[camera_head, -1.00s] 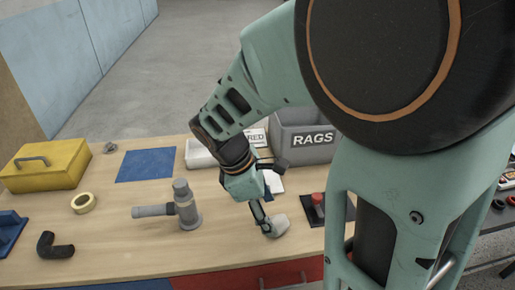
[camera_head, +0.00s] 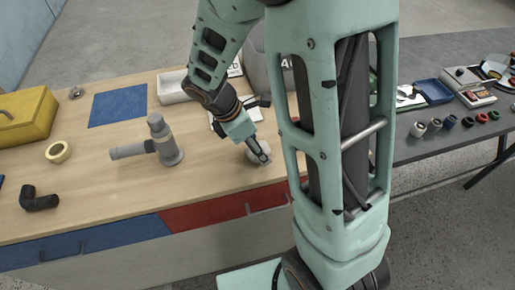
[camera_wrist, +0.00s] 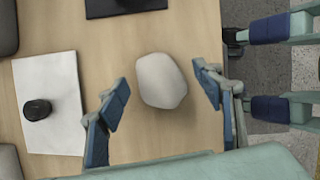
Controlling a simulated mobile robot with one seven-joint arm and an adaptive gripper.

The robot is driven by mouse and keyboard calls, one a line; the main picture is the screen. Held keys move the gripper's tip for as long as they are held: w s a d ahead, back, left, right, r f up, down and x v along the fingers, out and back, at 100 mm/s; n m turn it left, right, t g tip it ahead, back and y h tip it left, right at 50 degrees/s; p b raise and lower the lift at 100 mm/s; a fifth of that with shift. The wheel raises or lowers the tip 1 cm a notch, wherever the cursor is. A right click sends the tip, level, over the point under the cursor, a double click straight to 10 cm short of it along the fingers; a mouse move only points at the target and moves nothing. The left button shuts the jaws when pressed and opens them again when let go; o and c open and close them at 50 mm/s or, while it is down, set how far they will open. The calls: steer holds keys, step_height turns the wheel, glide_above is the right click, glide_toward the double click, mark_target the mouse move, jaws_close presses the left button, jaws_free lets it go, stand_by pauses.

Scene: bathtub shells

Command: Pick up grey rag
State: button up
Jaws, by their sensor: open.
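The grey rag, a pale rounded lump (camera_wrist: 162,80), lies on the wooden tabletop in the wrist view. My gripper (camera_wrist: 164,86) is open, with one blue-padded finger on the left of the rag and one on the right. Gaps show between the rag and both pads, and nothing is held. In the head view my gripper (camera_head: 262,154) points down at the rag (camera_head: 251,157), which is partly hidden behind the fingers. I cannot tell the exact height of the fingertips above the table.
A white sheet (camera_wrist: 62,125) with a black object (camera_wrist: 37,109) lies left of the rag in the wrist view, and a dark tray (camera_wrist: 125,6) lies above it. A grey pipe fitting (camera_head: 163,140) stands left of my gripper. My arm hides much of the grey bin (camera_head: 262,75).

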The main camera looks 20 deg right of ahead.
steer(key=shift+d+f, duration=0.2)
steer(key=shift+f, duration=0.45)
steer(key=c, duration=1.2)
steer(key=shift+r, duration=0.2)
steer(key=shift+c, duration=0.2)
steer(key=shift+r, duration=0.2)
step_height(320, 180, up, 2)
steer(key=shift+w+r, duration=0.15)
steer(key=shift+r, duration=0.05)
steer(key=w+a+r, duration=0.6)
steer(key=w+r, duration=0.4)
steer(key=w, duration=0.2)
steer(key=shift+w, duration=0.2)
